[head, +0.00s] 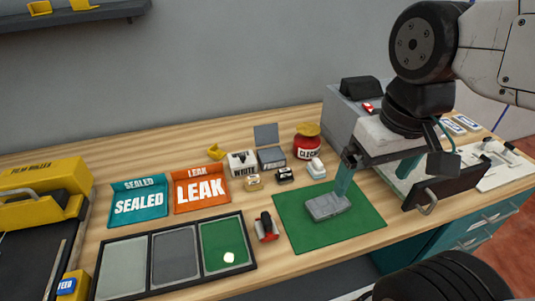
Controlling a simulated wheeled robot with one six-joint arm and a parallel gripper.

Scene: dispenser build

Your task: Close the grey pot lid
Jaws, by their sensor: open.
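The grey pot (271,159) is a small grey box near the middle back of the bench, beside the white pot. A flat grey lid (266,134) stands up at its back edge, so the pot appears open. My gripper (375,186) is over the right part of the green mat, right of and nearer than the grey pot. Its two teal fingers are spread wide with nothing seen between them. The left finger overlaps a grey block in the picture; whether they touch, I cannot tell.
The grey block (327,207) lies on the green mat (300,238). The white pot (242,163), a red jar (307,148) with a yellow top and small parts crowd around the grey pot. SEALED (139,203) and LEAK (200,188) trays stand left. A three-part tray (124,289) lies in front.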

